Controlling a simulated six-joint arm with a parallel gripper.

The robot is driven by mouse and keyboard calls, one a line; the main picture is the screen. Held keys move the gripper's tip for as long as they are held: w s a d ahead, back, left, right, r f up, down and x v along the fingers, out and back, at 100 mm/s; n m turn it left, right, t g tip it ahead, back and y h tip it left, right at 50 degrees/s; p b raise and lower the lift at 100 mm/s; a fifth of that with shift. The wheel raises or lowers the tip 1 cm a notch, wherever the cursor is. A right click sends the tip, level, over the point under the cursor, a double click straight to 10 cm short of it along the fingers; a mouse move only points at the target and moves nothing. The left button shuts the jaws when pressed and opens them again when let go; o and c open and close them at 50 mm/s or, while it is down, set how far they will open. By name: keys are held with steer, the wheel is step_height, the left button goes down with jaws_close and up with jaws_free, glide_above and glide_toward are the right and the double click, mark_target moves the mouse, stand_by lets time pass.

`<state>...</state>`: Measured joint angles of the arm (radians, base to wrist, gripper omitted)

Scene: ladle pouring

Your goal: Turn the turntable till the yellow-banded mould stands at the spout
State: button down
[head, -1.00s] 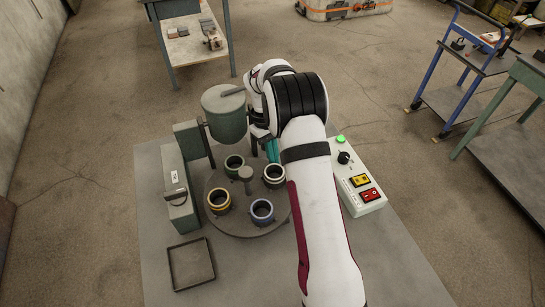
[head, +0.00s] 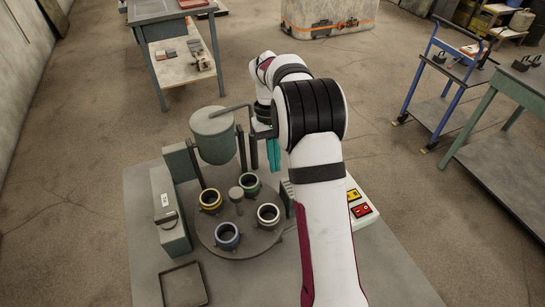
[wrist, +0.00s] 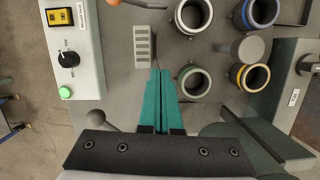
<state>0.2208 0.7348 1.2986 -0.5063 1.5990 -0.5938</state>
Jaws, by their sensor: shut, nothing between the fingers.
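The round grey turntable (head: 208,236) carries several ring moulds around a central post (head: 236,194). The yellow-banded mould (head: 210,200) is at its left, on the side towards the green-grey ladle pot (head: 212,137); it also shows in the wrist view (wrist: 250,78). The green-banded mould (head: 249,184) is at the back right, the white one (head: 268,216) at the right and the blue one (head: 228,236) at the front. I cannot make out the spout. My gripper (wrist: 160,72) is shut and empty, its teal fingers left of the green-banded mould in the wrist view.
A control box (wrist: 75,45) with switches, a knob and a green button stands beside the turntable. A vented grey block (wrist: 142,45) lies just past my fingertips. A grey-green housing (head: 170,212) stands left, and an empty square tray (head: 184,285) at the front left.

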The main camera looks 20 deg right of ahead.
steer(key=v, duration=0.2)
steer(key=n+t+h, duration=0.3)
steer(key=n+t, duration=0.2)
steer(key=n, duration=2.2)
glide_toward(199, 211)
steer(key=x, duration=0.4)
steer(key=s+x, duration=0.1)
steer(key=x, duration=0.1)
steer(key=shift+s+a+f, duration=0.1)
steer(key=shift+a+f, duration=0.05)
steer(key=shift+a, duration=0.1)
steer(key=shift+w+d+m, duration=0.2)
steer(key=shift+w+m, duration=0.3)
steer(key=shift+w, duration=0.15)
